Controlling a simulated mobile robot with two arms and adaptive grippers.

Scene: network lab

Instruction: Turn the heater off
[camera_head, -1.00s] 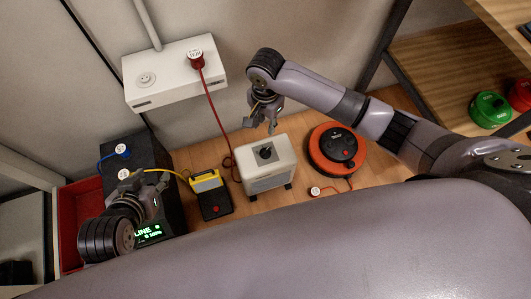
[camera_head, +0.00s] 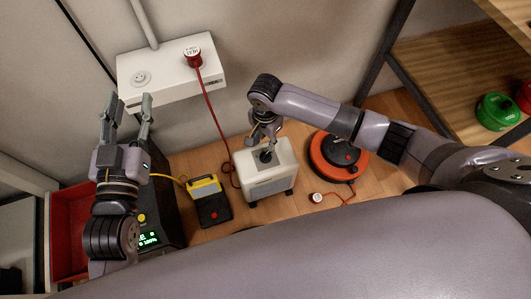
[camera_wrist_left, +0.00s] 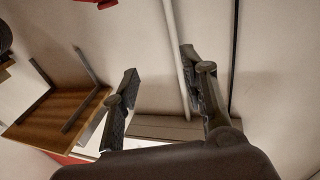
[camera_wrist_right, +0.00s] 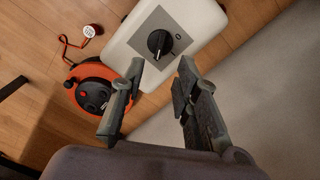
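The heater (camera_head: 265,178) is a small white box on the floor below the wall outlet box. Its black dial (camera_wrist_right: 159,43) sits on a grey plate on its top; in the head view the dial (camera_head: 266,156) is partly hidden by my right gripper. My right gripper (camera_head: 265,143) is just over the heater's top. In the right wrist view its fingers (camera_wrist_right: 155,92) are apart and empty, with the dial beyond and between the fingertips, not between the pads. My left gripper (camera_head: 131,104) is raised at the left, open and empty; its fingers (camera_wrist_left: 160,85) point at the wall.
A white outlet box (camera_head: 172,72) holds a red plug with a red cable hanging to the heater's left. A yellow and black device (camera_head: 208,199) stands left of the heater. An orange cable reel (camera_head: 336,160) stands right. A red bin (camera_head: 68,235) is at far left.

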